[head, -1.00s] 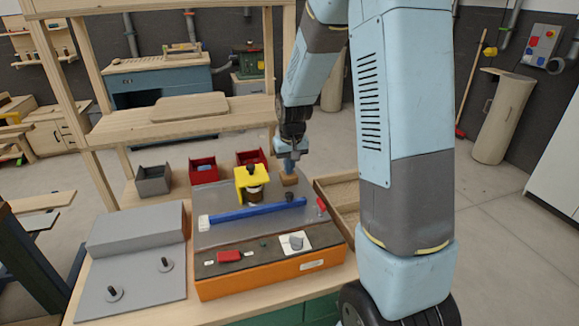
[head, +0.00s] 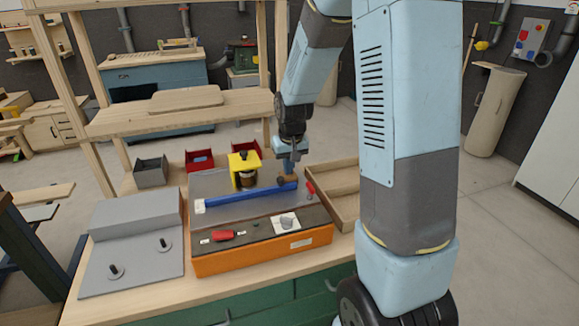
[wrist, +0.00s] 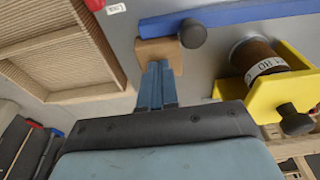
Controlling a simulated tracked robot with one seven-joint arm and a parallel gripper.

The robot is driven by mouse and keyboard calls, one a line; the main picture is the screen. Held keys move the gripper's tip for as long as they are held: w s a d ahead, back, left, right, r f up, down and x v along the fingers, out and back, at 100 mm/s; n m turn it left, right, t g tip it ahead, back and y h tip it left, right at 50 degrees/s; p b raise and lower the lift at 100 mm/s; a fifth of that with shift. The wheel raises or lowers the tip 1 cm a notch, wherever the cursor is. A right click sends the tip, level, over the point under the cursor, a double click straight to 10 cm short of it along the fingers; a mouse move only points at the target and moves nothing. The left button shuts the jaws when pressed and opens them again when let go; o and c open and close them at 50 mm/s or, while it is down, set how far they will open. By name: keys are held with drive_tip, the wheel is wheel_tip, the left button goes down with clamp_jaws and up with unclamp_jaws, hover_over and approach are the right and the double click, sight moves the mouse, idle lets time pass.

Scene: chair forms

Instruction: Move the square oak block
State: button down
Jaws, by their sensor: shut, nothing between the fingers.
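The square oak block (wrist: 157,52) lies on the grey plate against the blue bar, near the bar's end and next to a dark round knob (wrist: 192,33). In the head view the block (head: 291,180) is small and partly hidden behind my gripper. My gripper (wrist: 160,68) is shut and empty, pointing down at the plate. Its fingertips are at the block's side away from the blue bar and appear to touch it. It also shows in the head view (head: 289,169).
The blue bar (head: 245,194) crosses the plate. A yellow clamp (head: 240,164) around a brown cylinder stands close to my gripper. A wooden tray (head: 335,168) lies to the right. Red and grey bins (head: 151,174) stand behind. The orange-sided console (head: 262,253) is in front.

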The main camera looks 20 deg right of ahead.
drive_tip(key=shift+s+f, duration=0.45)
drive_tip(key=shift+s, duration=0.05)
drive_tip(key=shift+w+r, duration=0.1)
drive_tip(key=shift+r, duration=0.6)
drive_tip(key=s, duration=1.1)
drive_tip(key=shift+s+r, duration=0.1)
drive_tip(key=shift+s, duration=0.25)
drive_tip(key=shift+r, duration=0.5)
drive_tip(key=s+r+t, duration=0.1)
drive_tip(key=s+r, duration=0.5)
drive_tip(key=r, duration=0.4)
drive_tip(key=s+r+t, duration=0.2)
drive_tip(key=s+r, duration=0.5)
drive_tip(key=r, duration=0.3)
drive_tip(key=shift+s+r, duration=0.2)
drive_tip(key=shift+r, duration=0.2)
drive_tip(key=shift+s+d, duration=0.1)
